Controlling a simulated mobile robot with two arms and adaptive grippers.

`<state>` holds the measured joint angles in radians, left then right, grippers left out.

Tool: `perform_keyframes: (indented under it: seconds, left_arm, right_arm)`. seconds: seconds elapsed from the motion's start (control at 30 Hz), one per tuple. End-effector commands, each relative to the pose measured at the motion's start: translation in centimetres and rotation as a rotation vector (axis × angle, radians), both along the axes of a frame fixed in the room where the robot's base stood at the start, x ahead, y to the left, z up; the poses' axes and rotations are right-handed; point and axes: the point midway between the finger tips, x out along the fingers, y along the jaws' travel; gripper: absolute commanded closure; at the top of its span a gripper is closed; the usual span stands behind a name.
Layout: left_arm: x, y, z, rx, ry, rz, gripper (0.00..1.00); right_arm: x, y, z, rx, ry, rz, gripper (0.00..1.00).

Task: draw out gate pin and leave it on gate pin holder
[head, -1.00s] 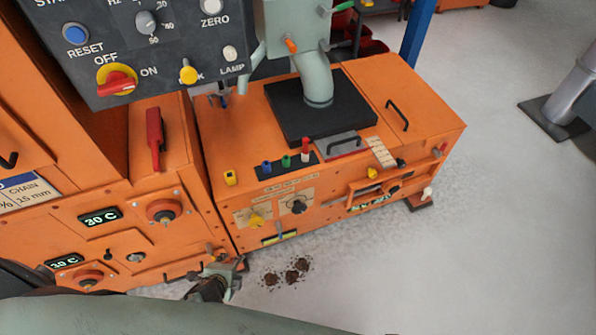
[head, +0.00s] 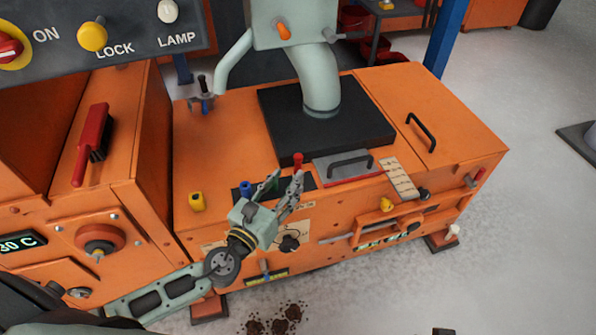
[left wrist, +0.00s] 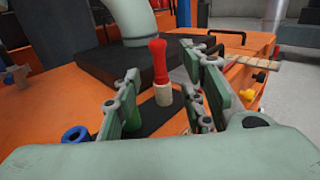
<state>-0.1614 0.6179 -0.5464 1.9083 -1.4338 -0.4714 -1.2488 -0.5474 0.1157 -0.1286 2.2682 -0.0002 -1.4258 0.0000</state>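A red-handled pin (head: 298,162) stands upright at the right end of a black strip (head: 236,196), beside the grey plate with a black handle. I take it for the gate pin. In the left wrist view the red pin (left wrist: 158,62) rises from a pale collar (left wrist: 163,95). My left gripper (head: 294,186) is open, its fingers pointing at the red pin. In the left wrist view my gripper's fingers (left wrist: 165,100) stand either side of the pin, with no visible contact. My right gripper is not seen.
The handled grey plate (head: 350,168) lies right of the pin. A black block with a pale green pipe (head: 319,90) stands behind. A yellow piece (head: 197,201) sits left of the strip.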

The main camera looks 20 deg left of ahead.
Motion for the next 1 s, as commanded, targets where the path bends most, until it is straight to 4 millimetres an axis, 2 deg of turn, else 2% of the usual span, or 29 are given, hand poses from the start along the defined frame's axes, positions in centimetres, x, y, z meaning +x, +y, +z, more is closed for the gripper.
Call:
perform_keyframes:
  seconds: [0.17, 0.4, 0.57, 0.73, 0.97, 1.0]
  left_arm:
    - [1.4, -0.4, 0.2, 0.007, -0.006, -0.002, 0.62]
    - [5.1, -1.1, 0.2, 0.004, -0.005, -0.002, 0.62]
    - [6.9, -1.4, 0.0, 0.004, -0.004, -0.001, 0.62]
    - [7.6, -1.5, 0.0, 0.004, -0.002, -0.002, 0.62]
    - [7.6, -1.5, 0.0, 0.004, -0.002, -0.002, 0.62]
    - [7.6, -1.5, 0.0, 0.004, -0.002, -0.002, 0.65]
  right_arm:
    - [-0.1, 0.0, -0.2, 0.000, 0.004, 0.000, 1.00]
    - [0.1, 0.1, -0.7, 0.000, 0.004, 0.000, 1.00]
    - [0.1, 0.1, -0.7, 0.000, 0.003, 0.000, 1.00]
    - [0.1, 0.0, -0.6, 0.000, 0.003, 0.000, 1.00]
    - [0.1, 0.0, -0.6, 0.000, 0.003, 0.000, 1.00]
    - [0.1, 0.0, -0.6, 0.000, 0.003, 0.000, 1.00]
